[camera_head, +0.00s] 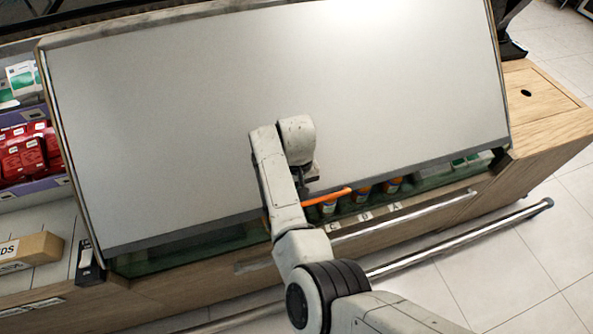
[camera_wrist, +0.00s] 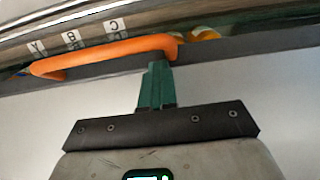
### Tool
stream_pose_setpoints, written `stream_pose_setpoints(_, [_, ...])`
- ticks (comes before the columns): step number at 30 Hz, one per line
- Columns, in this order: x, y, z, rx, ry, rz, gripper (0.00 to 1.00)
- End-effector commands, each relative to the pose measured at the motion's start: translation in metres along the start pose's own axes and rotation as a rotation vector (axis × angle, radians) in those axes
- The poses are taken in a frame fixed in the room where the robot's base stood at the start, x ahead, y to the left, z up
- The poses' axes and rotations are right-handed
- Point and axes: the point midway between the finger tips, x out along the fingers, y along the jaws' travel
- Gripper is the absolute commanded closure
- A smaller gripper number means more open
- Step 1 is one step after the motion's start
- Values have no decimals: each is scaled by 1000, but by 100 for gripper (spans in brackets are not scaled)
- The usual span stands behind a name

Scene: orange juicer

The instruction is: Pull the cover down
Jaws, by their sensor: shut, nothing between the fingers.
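The cover (camera_head: 150,120) is a large pale grey panel, tilted over the counter, with a dark strip along its lower edge. An orange handle (camera_head: 327,197) sits at that lower edge, and it also shows across the top of the wrist view (camera_wrist: 105,52). A narrow open gap remains below the cover, showing a dark green shelf. My gripper (camera_wrist: 157,68) has its green fingers together and empty. The fingertips are right at the handle in the wrist view; I cannot tell whether they touch it. In the head view my arm mostly hides the gripper.
Several bottles with orange caps (camera_head: 362,190) stand in the gap, above letter labels (camera_head: 380,211). A metal rail (camera_head: 430,209) runs along the counter front. Red packages (camera_head: 22,155) and a cardboard box (camera_head: 35,250) are at left. A wooden counter (camera_head: 540,100) is at right.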

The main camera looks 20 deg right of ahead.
Motion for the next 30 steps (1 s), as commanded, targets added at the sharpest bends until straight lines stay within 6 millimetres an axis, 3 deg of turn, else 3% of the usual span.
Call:
stream_pose_setpoints(6, [14,-1,7,-1,0,-1,100])
stream_pose_setpoints(20, [16,0,7,0,2,0,100])
stream_pose_setpoints(26, [5,1,7,1,2,0,100])
stream_pose_setpoints(30, [-14,2,6,1,2,0,100])
